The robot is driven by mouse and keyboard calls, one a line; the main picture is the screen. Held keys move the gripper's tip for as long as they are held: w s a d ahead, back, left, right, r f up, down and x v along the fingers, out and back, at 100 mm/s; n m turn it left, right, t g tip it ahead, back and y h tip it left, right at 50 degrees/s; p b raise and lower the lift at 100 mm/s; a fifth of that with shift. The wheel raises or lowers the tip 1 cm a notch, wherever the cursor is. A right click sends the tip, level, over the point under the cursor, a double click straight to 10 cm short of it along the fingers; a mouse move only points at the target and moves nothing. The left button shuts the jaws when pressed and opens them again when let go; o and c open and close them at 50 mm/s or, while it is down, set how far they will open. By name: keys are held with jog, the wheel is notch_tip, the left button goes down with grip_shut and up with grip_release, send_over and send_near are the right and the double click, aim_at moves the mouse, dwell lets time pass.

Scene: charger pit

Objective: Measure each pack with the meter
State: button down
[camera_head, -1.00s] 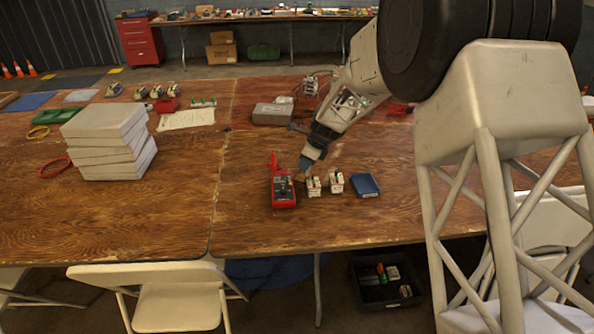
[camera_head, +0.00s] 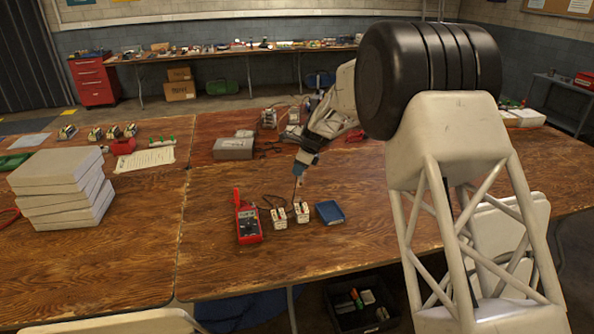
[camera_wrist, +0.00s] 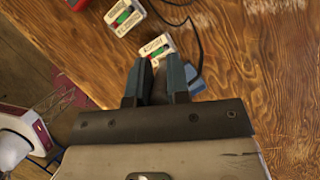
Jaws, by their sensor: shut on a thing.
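The red meter (camera_head: 248,222) lies on the wooden table, with a red part at its top. Two small white packs with green and red tops stand to its right: the left pack (camera_head: 279,218) and the right pack (camera_head: 302,212). Both also show in the wrist view, the left pack (camera_wrist: 125,15) and the right pack (camera_wrist: 158,46). My gripper (camera_head: 301,170) is above and behind the right pack. It is shut on a thin probe (camera_head: 296,188) that points down. In the wrist view my gripper (camera_wrist: 157,72) hides most of the probe; a black cable runs alongside.
A blue box (camera_head: 329,212) stands right of the packs. A grey case (camera_head: 234,149) and electronic units stand farther back. A stack of grey boxes (camera_head: 62,187) and several more packs (camera_head: 112,131) are on the left. The table in front of the meter is clear.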

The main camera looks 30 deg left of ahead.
aim_at(301, 182)
jog(key=shift+f, duration=0.2)
jog(key=shift+f, duration=2.8)
jog(key=shift+f, duration=0.95)
dwell(1.6)
jog(key=c, duration=0.7)
grip_release()
jog(key=shift+r, duration=0.1)
jog(key=shift+r, duration=3.7)
